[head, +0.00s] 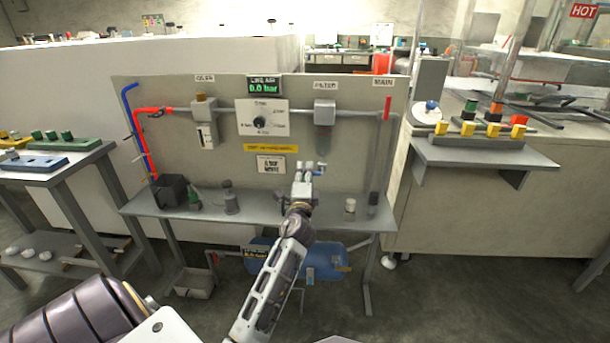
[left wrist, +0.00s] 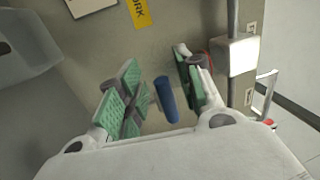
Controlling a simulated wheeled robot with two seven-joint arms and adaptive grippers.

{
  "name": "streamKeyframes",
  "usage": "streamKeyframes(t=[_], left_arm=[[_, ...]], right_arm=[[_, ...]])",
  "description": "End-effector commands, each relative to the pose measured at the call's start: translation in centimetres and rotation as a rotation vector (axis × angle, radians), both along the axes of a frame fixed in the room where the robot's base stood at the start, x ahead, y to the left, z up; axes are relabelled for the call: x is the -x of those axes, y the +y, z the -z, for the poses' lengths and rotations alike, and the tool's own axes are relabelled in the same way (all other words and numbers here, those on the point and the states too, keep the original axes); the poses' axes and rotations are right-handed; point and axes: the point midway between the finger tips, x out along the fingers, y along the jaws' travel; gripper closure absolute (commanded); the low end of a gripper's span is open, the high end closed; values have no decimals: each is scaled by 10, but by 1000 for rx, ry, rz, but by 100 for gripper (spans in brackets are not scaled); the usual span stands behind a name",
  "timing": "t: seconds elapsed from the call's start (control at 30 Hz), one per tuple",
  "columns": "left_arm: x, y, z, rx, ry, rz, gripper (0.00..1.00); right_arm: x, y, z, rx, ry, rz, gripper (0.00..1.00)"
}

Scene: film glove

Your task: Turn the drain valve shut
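A small blue handle (left wrist: 167,98), which looks like the drain valve's lever, stands out from the panel in the left wrist view. In the head view a small blue bit shows beside my gripper tips (head: 319,173), below the filter (head: 325,115). My left gripper (head: 309,170) reaches to the panel there. In the left wrist view its green-padded fingers (left wrist: 157,75) are apart, one on each side of the handle. The handle looks nearer the right finger; I cannot tell whether it touches. The valve's body is mostly hidden. My right gripper is out of view.
The grey panel (head: 225,160) stands on a bench (head: 150,206) with a dark box (head: 171,190) and small fittings. A white bottle (head: 350,206) stands right of my gripper. Side tables (head: 60,170) and a shelf (head: 480,155) flank the bench.

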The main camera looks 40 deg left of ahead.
Motion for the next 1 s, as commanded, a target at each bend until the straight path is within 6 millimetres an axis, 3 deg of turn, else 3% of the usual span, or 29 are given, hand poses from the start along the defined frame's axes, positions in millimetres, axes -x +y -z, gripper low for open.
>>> streamKeyframes(t=[0.47,1.0], left_arm=[[0,0,-14,-3,-4,0,65],[0,0,-77,-3,-4,1,65]], right_arm=[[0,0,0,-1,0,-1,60],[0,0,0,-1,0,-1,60]])
